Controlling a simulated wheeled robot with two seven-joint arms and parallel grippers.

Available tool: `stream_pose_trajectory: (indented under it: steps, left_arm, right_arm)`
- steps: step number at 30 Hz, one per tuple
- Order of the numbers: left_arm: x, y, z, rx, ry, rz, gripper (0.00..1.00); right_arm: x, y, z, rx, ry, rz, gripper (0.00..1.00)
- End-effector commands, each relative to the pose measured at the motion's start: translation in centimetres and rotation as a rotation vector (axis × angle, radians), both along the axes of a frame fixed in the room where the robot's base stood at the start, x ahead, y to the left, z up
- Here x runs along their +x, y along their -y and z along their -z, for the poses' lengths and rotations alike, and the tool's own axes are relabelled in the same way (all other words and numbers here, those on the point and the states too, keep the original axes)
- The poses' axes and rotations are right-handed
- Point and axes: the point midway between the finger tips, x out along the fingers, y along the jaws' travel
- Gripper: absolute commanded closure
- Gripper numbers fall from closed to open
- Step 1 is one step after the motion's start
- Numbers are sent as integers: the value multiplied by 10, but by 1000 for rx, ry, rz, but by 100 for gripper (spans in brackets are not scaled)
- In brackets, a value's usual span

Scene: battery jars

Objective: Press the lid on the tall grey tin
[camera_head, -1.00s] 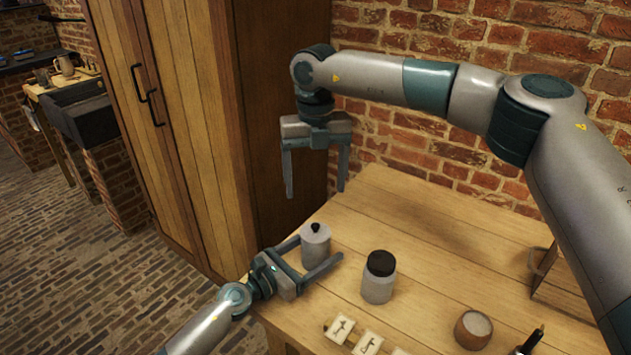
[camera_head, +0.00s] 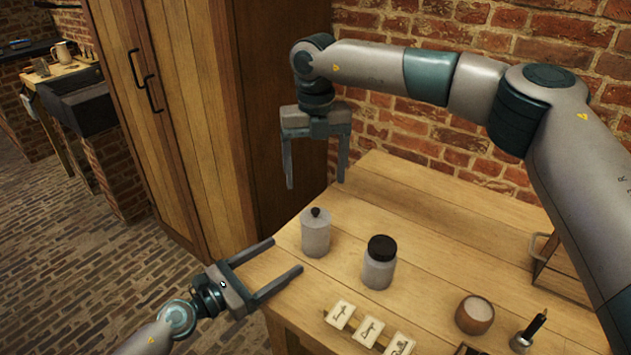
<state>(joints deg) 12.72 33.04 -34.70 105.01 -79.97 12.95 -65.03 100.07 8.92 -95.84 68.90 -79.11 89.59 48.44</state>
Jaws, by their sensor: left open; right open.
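The tall grey tin (camera_head: 316,238) stands upright near the left edge of the wooden table. A grey lid with a black knob (camera_head: 315,214) sits on its top; I cannot tell whether it is fully seated. My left gripper (camera_head: 286,255) is open and empty, to the left of the tin and lower in the picture, its fingers pointing toward the table and apart from the tin. My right gripper (camera_head: 316,184) is open and empty, fingers pointing down, above the tin in the picture.
A grey jar with a black lid (camera_head: 380,265) stands right of the tin. Marked tiles (camera_head: 368,330) lie at the front, with a round wooden pot (camera_head: 474,314) and a pen holder (camera_head: 522,340) farther right. A wooden cabinet (camera_head: 200,120) and brick wall (camera_head: 440,150) stand behind.

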Motion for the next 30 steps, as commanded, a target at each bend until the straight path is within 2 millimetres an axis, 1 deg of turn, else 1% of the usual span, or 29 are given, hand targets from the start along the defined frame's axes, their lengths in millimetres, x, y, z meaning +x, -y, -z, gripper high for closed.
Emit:
stream_pose_trajectory:
  steps: [1,3,6,10,14,30]
  left_arm:
    - [-7,-8,4,1,-1,-1,26]
    - [-15,-16,3,3,0,0,26]
    - [-22,-26,3,1,0,-1,26]
    - [-29,-34,2,1,-1,0,26]
    - [-32,-37,0,1,1,0,26]
    - [-32,-37,0,0,0,0,26]
  right_arm:
    - [0,0,6,0,0,0,23]
    - [0,0,9,0,0,0,23]
    - [0,0,13,0,0,0,23]
    - [0,0,15,0,0,0,23]
    - [0,0,16,0,0,0,23]
    - [0,0,15,0,0,0,23]
